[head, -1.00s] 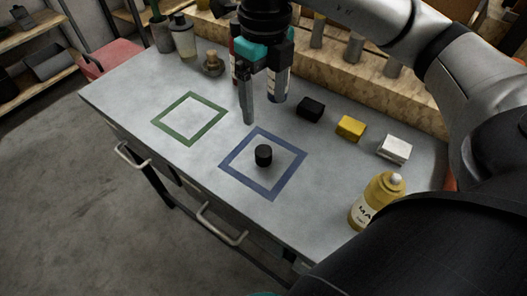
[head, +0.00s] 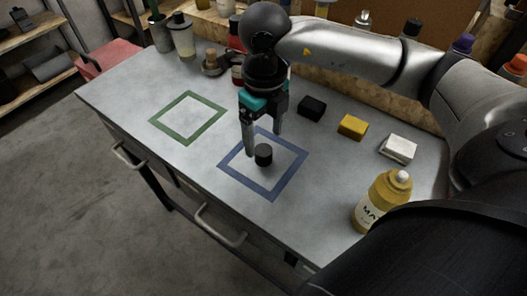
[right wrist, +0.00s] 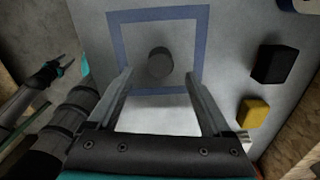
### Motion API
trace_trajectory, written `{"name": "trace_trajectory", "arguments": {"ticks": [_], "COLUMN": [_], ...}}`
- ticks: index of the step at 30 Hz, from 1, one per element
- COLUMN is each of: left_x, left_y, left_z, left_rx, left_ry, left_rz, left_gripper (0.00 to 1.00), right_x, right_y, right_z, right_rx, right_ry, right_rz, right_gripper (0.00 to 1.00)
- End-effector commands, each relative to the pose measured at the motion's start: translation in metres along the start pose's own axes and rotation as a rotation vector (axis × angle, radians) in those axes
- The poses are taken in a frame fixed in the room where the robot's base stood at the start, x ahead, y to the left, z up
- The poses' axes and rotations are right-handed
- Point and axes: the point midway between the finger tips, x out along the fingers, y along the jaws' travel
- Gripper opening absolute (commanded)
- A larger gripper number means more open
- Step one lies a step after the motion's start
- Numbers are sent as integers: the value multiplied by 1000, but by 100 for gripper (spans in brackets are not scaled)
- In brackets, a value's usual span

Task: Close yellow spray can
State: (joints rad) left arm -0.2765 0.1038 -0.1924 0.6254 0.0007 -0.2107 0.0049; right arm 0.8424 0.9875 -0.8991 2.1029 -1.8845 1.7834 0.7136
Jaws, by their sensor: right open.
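The yellow spray can (head: 375,205) stands upright at the near right of the table, with a white tip on top and a label on its side. A small black cap (head: 263,155) sits inside the blue square outline (head: 233,171); it also shows in the right wrist view (right wrist: 159,63). My right gripper (head: 264,142) is open and empty, pointing down just above and behind the cap. In the right wrist view the cap lies ahead, between the lines of the fingers. My left gripper (right wrist: 66,64) shows only small at the left of the right wrist view; its jaw state is unclear.
Black (head: 312,107), yellow (head: 352,126) and white (head: 398,148) blocks stand in a row to the right. A green square outline (head: 160,132) on the left is empty. Several bottles stand along the back edge. The table's front left is clear.

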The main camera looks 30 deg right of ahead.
Motion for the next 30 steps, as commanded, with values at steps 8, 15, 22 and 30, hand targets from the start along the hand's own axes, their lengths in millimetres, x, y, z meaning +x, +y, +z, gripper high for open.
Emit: {"name": "trace_trajectory", "arguments": {"ticks": [8,15,22,30], "left_x": [9,12,12,12], "left_y": [3,2,-2,-3], "left_z": [0,-2,-4,-4], "left_rx": [-3,-4,-3,-2], "left_ry": [1,7,11,12], "left_rz": [3,2,-3,-5], "left_gripper": [50,50,50,50], "right_x": [35,52,51,51], "right_y": [0,0,0,0], "right_z": [1,2,2,2], "right_rx": [1,0,0,0], "right_ry": [6,1,0,0], "right_rz": [1,0,0,0], "right_gripper": [83,83,83,54]}}
